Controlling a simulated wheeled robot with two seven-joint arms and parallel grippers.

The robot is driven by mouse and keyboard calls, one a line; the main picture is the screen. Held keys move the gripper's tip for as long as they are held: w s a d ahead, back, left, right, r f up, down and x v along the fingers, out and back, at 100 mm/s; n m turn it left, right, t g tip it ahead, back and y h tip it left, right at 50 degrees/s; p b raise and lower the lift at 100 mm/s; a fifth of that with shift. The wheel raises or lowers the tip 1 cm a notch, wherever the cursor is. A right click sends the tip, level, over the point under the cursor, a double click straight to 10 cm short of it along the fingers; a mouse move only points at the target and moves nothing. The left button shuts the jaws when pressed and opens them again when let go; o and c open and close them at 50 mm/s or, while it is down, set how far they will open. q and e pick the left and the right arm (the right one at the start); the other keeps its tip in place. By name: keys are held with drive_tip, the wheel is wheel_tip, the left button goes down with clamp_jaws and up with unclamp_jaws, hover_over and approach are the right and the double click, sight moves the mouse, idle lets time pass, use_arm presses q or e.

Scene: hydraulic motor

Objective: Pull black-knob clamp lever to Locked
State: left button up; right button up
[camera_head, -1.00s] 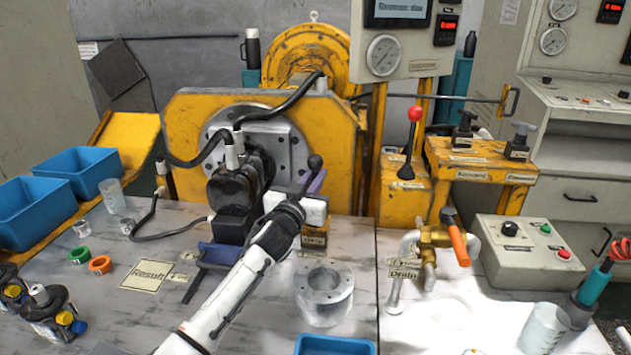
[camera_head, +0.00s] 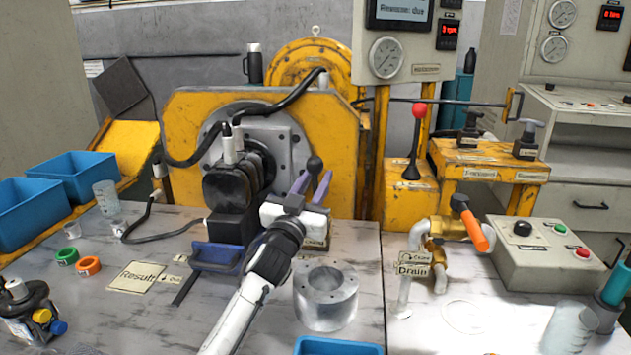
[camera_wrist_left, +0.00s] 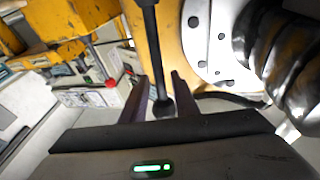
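The black-knob clamp lever (camera_head: 315,164) stands at the yellow frame, right of the black motor (camera_head: 238,183). Its lower part is hidden behind my left gripper in the head view. My left gripper (camera_head: 311,184) is open, with its purple-grey fingers apart and the knob showing just above and between them. In the left wrist view the lever's black rod (camera_wrist_left: 149,45) comes down from the top edge to its round knob, which shows between the fingers of my left gripper (camera_wrist_left: 162,88). I cannot tell whether either finger touches it. My right gripper is out of view.
A red-knob lever (camera_head: 418,112) stands to the right on a yellow block. A metal ring (camera_head: 325,295) sits right of my left forearm. An orange-handled drain valve (camera_head: 470,222) and a button box (camera_head: 540,257) are farther right. Black hoses (camera_head: 190,163) run around the motor.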

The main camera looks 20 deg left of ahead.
use_arm(q)
drive_tip(key=shift+s, duration=0.1)
drive_tip(key=p+v, duration=0.1)
drive_tip(key=v, duration=0.9)
idle(0.3)
